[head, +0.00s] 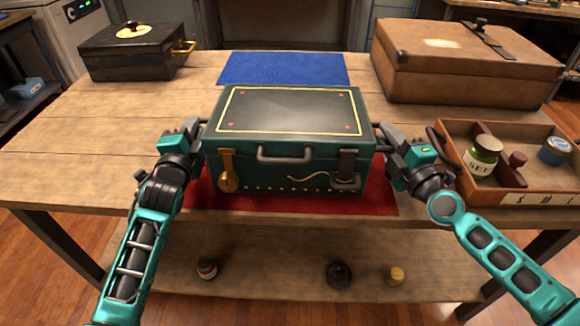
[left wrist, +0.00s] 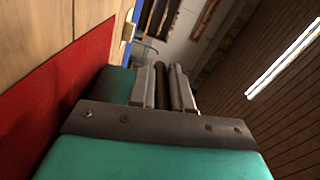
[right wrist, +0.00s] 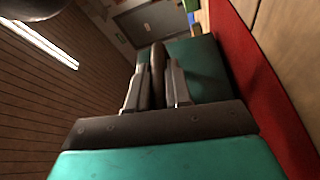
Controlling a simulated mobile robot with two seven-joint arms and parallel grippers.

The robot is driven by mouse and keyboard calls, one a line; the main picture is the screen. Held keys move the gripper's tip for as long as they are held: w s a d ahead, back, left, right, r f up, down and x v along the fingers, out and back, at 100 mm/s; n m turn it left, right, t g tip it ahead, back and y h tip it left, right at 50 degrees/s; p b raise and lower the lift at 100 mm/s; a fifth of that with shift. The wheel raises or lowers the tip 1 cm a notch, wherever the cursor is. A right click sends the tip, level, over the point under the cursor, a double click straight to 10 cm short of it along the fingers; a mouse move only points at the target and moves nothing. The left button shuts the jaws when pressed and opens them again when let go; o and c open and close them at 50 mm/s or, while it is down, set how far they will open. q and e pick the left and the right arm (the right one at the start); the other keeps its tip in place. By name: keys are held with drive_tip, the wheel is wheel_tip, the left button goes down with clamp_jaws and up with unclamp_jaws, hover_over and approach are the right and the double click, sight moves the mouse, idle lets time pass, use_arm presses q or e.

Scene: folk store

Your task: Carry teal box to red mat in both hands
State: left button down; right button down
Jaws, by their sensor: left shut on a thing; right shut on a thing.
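The teal box (head: 290,151) is lidded, with a yellow-lined dark top and a front handle. It is level over the red mat (head: 385,195), which shows in front and at both sides; I cannot tell whether box and mat touch. My left gripper (head: 203,136) is shut on the box's left side handle, and my right gripper (head: 377,137) on its right one. In the left wrist view, the box (left wrist: 113,84) and mat (left wrist: 60,97) lie beyond the fingers. The right wrist view also shows the box (right wrist: 203,65) and mat (right wrist: 265,90).
A blue mat (head: 285,68) lies behind the box. A black box (head: 135,50) stands back left and a brown case (head: 460,62) back right. An orange tray (head: 525,199) with jars sits close to my right arm. Small items lie on the lower shelf (head: 285,255).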

use_arm(q)
drive_tip(key=c, duration=1.5)
unclamp_jaws()
drive_tip(key=shift+f, duration=0.15)
use_arm(e)
drive_tip(key=c, duration=1.5)
unclamp_jaws()
drive_tip(key=shift+f, duration=0.15)
use_arm(q)
drive_tip(key=o, duration=0.4)
use_arm(e)
drive_tip(key=o, duration=0.5)
drive_tip(key=shift+c, duration=0.2)
use_arm(q)
drive_tip(key=shift+o, duration=0.2)
drive_tip(key=shift+s, duration=0.1)
drive_tip(key=s, duration=1.1)
drive_tip(key=shift+s+d, duration=0.1)
drive_tip(key=shift+d, duration=0.05)
drive_tip(key=shift+s, duration=0.35)
use_arm(e)
drive_tip(key=shift+s, duration=0.15)
drive_tip(key=v, duration=1.1)
drive_tip(key=shift+s+d, duration=0.2)
drive_tip(key=shift+s, duration=0.2)
